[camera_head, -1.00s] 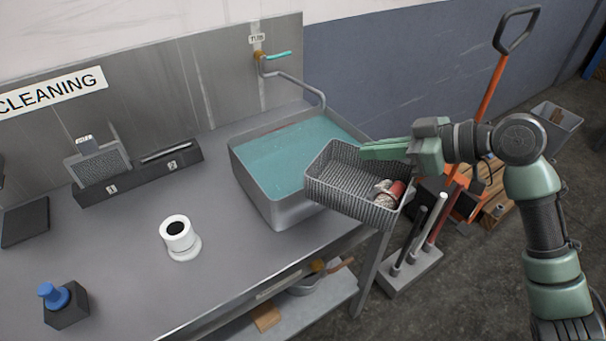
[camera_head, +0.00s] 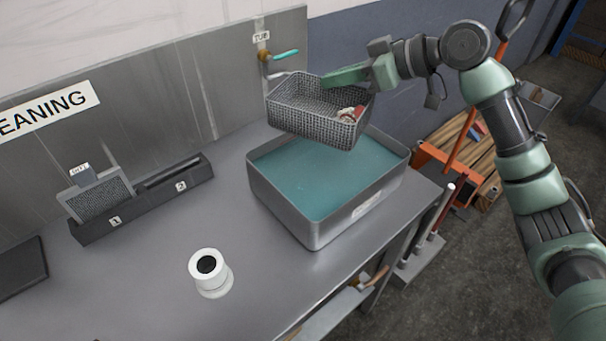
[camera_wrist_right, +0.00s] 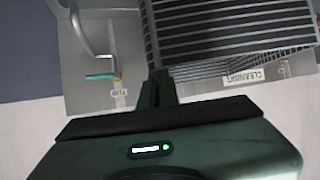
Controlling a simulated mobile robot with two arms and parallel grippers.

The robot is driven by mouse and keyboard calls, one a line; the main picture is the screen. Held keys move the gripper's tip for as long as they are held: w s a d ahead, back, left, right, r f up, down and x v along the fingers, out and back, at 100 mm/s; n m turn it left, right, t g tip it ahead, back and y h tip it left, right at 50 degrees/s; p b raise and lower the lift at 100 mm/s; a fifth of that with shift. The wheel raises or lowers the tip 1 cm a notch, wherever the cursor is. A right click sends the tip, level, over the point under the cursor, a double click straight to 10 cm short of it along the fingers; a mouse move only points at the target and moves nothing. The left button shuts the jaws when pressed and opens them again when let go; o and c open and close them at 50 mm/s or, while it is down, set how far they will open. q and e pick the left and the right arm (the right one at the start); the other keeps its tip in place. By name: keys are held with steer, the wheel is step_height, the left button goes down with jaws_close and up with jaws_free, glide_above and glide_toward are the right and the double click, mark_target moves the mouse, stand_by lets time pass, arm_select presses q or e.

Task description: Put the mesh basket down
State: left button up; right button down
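The grey mesh basket (camera_head: 300,118) hangs in the air above the back part of the water-filled tub in the head view. A red and whitish item (camera_head: 350,114) lies inside it at the right end. My right gripper (camera_head: 345,76) is shut on the basket's rim at its back right. In the right wrist view the basket (camera_wrist_right: 225,30) fills the upper right, its rim at the gripper's fingers (camera_wrist_right: 158,88). The fingertips are partly hidden there. My left gripper is not in view.
The metal tub (camera_head: 330,222) of teal water stands at the bench's right end, below a tap (camera_head: 285,55). A white cylinder (camera_head: 209,272) stands on the bench (camera_head: 270,290). A dark slotted rack (camera_head: 150,198) stands at the back left. Bare bench lies between them.

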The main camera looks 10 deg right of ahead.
steer(key=shift+w+a+f, duration=0.15)
steer(key=shift+a+f, duration=0.05)
steer(key=shift+f, duration=0.75)
steer(key=f+p, duration=0.1)
steer(key=f, duration=0.5)
steer(key=f+p, duration=0.1)
steer(key=f, duration=0.4)
steer(key=f+p, duration=0.1)
steer(key=f, duration=0.5)
steer(key=shift+s+d+f, duration=0.2)
steer(key=shift+d+f, duration=0.1)
steer(key=shift+f, duration=0.05)
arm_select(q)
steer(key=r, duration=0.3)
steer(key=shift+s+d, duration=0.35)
arm_select(e)
steer(key=shift+f, duration=0.1)
